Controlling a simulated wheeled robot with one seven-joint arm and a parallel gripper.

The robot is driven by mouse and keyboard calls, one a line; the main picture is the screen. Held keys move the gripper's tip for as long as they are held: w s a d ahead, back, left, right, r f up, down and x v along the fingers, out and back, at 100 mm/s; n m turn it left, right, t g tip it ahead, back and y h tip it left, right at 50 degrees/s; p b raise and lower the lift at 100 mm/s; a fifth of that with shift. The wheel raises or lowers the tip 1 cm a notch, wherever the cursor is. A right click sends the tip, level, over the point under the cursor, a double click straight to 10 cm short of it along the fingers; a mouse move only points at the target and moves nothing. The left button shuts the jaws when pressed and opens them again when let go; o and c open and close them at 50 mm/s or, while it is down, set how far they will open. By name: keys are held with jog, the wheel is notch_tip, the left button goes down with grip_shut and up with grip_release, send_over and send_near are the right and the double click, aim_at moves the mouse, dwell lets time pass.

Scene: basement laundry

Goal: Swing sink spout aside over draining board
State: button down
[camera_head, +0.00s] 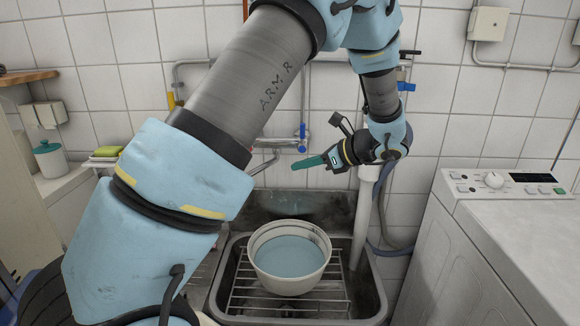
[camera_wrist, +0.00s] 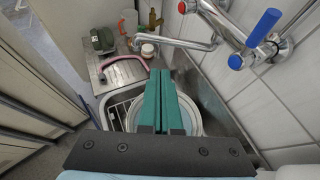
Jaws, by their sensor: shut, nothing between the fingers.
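The chrome sink spout (camera_head: 263,165) reaches forward and left from the wall mixer (camera_head: 284,143) in the head view; my arm hides part of it. In the wrist view the spout (camera_wrist: 178,43) runs left from the mixer, beyond my fingertips. My gripper (camera_head: 296,165) has teal fingers, shut and empty, pointing left just right of the spout. In the wrist view the fingers (camera_wrist: 160,72) show pressed together, with the spout past their tips; I cannot tell whether they touch. The metal draining board (camera_wrist: 108,74) lies left of the basin, mostly hidden by my arm in the head view.
A white bowl (camera_head: 260,275) of bluish liquid stands on a wire rack in the sink basin (camera_head: 369,290). A pink curved item (camera_wrist: 122,60) lies on the draining board. Blue and red tap handles (camera_wrist: 265,27) stick out near the wall. A white washer (camera_head: 470,240) stands right.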

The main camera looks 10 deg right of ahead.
jog(key=r+p+x, duration=0.1)
jog(key=p+x, duration=0.3)
jog(key=x, duration=0.8)
jog(key=shift+w+a, duration=0.2)
jog(key=shift+f, duration=0.1)
jog(key=a+b, duration=0.1)
jog(key=w+a+m+t+h+b, duration=0.1)
jog(key=shift+w+a+b, duration=0.25)
jog(key=shift+a+b, duration=0.05)
jog(key=shift+b, duration=0.05)
